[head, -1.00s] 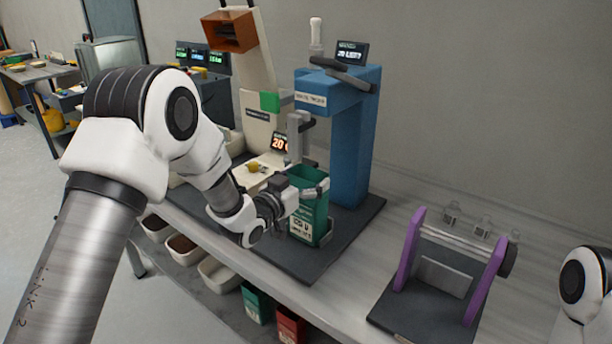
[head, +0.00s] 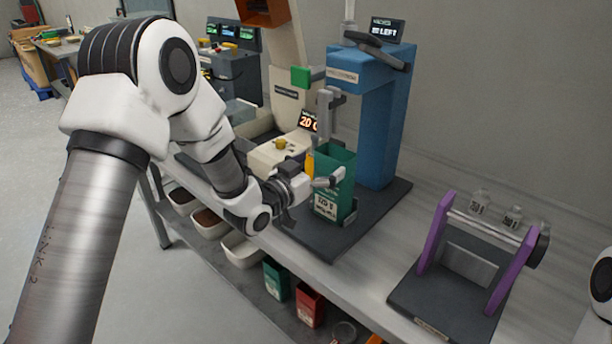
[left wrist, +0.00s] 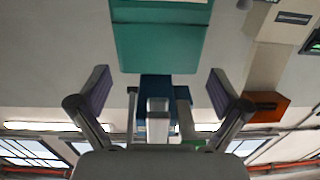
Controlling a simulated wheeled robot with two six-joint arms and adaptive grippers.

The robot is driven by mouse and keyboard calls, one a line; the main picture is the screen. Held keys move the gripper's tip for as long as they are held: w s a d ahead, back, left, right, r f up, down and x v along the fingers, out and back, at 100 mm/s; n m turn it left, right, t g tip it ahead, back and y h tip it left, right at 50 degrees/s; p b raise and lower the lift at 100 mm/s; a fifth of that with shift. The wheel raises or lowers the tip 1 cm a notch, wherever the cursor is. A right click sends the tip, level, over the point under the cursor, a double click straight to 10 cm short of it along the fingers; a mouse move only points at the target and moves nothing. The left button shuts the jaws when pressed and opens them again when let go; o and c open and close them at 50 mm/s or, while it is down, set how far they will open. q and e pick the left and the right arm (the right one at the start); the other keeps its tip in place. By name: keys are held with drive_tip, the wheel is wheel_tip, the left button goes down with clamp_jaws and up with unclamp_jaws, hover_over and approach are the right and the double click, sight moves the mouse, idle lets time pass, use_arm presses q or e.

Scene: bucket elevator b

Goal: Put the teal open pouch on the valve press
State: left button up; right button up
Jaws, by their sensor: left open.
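The teal open pouch (head: 334,190) stands upright, mouth up, on the dark base plate (head: 372,222) of the blue valve press (head: 372,125), under its grey nozzle arm. A pale printed label is on its front. My left gripper (head: 312,198) is open beside the pouch's near left side, with one finger overlapping its front in the head view. In the left wrist view the pouch (left wrist: 160,42) is beyond the two spread fingers, with nothing held between them. Only a white piece of my right arm shows at the right edge; its gripper is out of view.
A cream machine (head: 276,155) with a lit display stands left of the press. A purple-sided roller fixture (head: 432,235) sits to the right. Below are white bins (head: 242,250), a teal pouch (head: 276,280) and a red pouch (head: 310,304). Bench is bare between press and fixture.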

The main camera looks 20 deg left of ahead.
use_arm(q)
drive_tip(key=v, duration=0.7)
drive_tip(key=shift+b, duration=0.3)
drive_tip(key=shift+r, duration=0.1)
idle(0.6)
